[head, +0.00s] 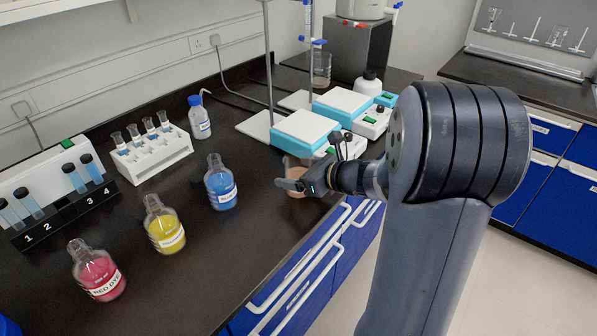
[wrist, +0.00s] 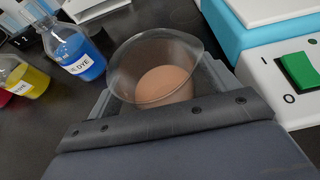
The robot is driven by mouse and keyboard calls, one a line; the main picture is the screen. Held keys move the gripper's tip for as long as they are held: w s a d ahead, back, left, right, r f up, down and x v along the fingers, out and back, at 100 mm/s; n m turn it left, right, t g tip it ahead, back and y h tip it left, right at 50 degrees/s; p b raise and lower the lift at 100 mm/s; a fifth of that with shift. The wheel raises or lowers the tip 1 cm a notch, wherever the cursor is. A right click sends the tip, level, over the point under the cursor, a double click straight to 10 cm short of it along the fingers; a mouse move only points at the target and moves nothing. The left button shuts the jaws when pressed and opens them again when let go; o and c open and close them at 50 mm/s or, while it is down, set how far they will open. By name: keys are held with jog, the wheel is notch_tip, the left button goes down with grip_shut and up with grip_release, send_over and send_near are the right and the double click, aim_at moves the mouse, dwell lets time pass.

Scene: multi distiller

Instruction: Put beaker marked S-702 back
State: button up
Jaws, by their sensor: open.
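A glass beaker (wrist: 122,72) with brownish-pink liquid stands on the black bench in the wrist view. In the head view the beaker (head: 291,163) is partly hidden behind my gripper. No S-702 marking is readable on it. My gripper (head: 291,186) is open and low over the bench near its front edge. In the wrist view its fingers lie on either side of the beaker, which is between them. I cannot tell whether a finger touches the glass. Another beaker (head: 321,68) stands at the back beneath a stand.
Blue (head: 221,186), yellow (head: 164,228) and red (head: 97,273) dye bottles stand to the left. A white tube rack (head: 150,157) is behind them. Bare bench lies between the bottles and the beaker.

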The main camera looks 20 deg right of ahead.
jog(key=p+v, duration=0.1)
jog(key=v, duration=1.1)
jog(key=shift+f, duration=0.1)
jog(key=b+x, duration=0.1)
jog(key=x, duration=1)
jog(key=shift+w+a, duration=0.2)
jog(key=shift+w+a+f+b, duration=0.1)
jog(key=shift+w+f+b, duration=0.1)
jog(key=shift+f+b, duration=0.2)
jog(key=shift+r+p, duration=0.45)
jog(key=shift+r, duration=0.45)
